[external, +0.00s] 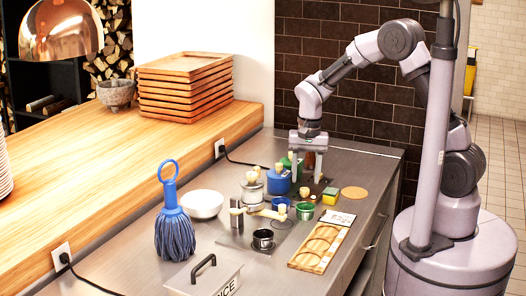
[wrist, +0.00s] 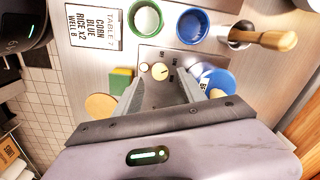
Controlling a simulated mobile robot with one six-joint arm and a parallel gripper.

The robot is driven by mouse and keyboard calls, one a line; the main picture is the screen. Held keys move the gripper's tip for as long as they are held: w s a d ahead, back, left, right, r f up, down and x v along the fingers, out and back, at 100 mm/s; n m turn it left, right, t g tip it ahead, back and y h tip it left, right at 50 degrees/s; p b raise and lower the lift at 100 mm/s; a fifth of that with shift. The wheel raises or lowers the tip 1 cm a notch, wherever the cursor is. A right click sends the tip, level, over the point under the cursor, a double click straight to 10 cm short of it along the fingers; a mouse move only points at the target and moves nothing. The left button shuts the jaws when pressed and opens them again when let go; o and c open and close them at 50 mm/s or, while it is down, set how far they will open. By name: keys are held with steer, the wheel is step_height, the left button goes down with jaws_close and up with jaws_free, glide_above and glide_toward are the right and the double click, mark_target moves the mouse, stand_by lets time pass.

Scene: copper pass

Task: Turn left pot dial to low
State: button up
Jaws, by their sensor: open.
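A grey control panel (wrist: 150,55) shows between my fingers in the wrist view. It bears a round cream dial (wrist: 160,71) with a dark mark, and a smaller pale round spot beside it. I cannot tell which pot the dial belongs to, nor read its setting. In the external view my gripper (external: 306,178) points down; contact cannot be told.
A green cup (wrist: 146,18) and a blue cup (wrist: 192,26) stand beside the panel. A sponge (external: 330,196) and cork disc (external: 354,193) lie right of my gripper. A pale pot (external: 251,196), wooden board (external: 303,262), white bowl (external: 202,204) and blue mop (external: 174,236) crowd the counter.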

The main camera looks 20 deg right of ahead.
mark_target(307, 189)
step_height(307, 189, up, 14)
steer(key=p, duration=0.4)
steer(key=shift+s+d, duration=0.15)
steer(key=shift+d, duration=0.15)
steer(key=shift+f, duration=0.1)
steer(key=s+d+r+t+y+b, duration=0.1)
steer(key=s+d+t+b, duration=0.4)
steer(key=s+d, duration=1.1)
steer(key=d+b, duration=0.1)
steer(key=d, duration=0.2)
steer(key=shift+d+r+t+y, duration=0.3)
steer(key=shift+r, duration=0.05)
stand_by(1.8)
